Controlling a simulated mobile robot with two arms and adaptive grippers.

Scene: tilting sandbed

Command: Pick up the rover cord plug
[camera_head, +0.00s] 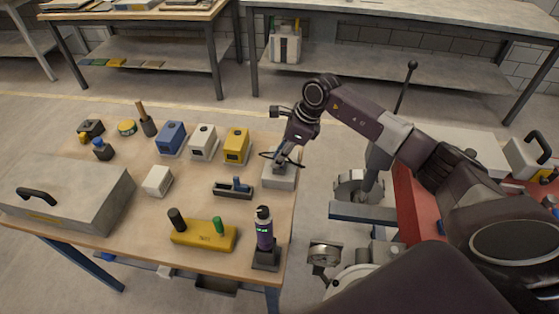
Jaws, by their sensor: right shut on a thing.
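My right gripper (279,162) reaches down at the right edge of the wooden table, over a pale grey block (281,182). It is shut on a small dark piece, which I take to be the rover cord plug; the fingers mostly hide it. A thin dark loop like a cord shows beside the fingertips. I cannot tell whether the plug still touches the grey block. My left gripper is not in view.
On the wooden table (135,213), blue, white and yellow boxes (236,146) stand behind a small dark holder (232,188). A yellow block with knobs (203,236) and a purple-black device (264,235) stand in front. A grey case (70,195) is at left.

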